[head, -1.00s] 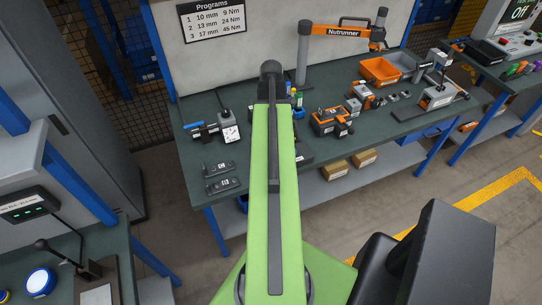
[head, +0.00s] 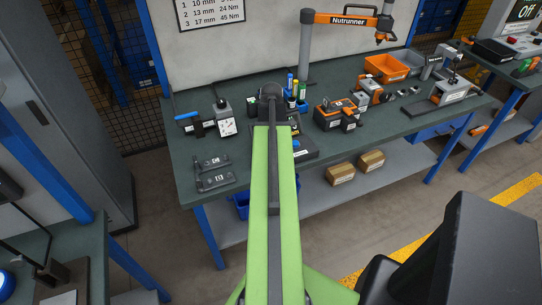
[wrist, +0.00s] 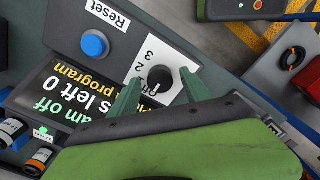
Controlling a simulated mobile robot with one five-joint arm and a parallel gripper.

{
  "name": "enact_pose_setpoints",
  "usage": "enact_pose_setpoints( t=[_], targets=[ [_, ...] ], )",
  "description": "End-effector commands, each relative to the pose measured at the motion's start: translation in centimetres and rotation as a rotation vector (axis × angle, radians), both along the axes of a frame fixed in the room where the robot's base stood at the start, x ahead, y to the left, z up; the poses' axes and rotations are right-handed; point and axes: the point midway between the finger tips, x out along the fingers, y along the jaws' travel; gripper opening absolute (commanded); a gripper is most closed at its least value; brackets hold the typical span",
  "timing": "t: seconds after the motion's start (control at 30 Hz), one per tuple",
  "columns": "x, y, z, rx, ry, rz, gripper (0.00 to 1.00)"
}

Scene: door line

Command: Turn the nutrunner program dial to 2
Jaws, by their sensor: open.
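The black program dial (wrist: 160,80) sits on a white scale plate (wrist: 151,61) in the wrist view. The numbers 2 and 3 show beside it, and lettering that looks like Off is partly covered. A light mark is on the dial's lower side, on the Off side. My gripper (wrist: 160,84) is open, with one green finger on each side of the dial; I cannot tell whether they touch it. The screen (wrist: 70,100) reads partly "am off" and "left 0". In the head view the nutrunner (head: 347,20) hangs at the back, and my arm hides the dial.
A blue Reset button (wrist: 94,44) is on the same panel. Small bottles (wrist: 12,130) lie at the wrist view's lower left. On the bench (head: 190,155) are a gauge (head: 227,127), an orange bin (head: 385,68) and a battery tool (head: 335,114). Bare bench top shows at the left.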

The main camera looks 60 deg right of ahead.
Motion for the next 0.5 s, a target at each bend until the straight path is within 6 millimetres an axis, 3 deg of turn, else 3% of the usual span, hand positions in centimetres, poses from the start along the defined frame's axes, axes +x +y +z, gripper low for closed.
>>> enact_pose_setpoints(
  t=[0.2,0.5],
  targets=[
    [-0.03,-0.01,0.06,0.000,0.000,0.000,0.56],
    [-0.04,-0.04,0.06,0.000,0.000,-0.001,0.18]
  ],
)
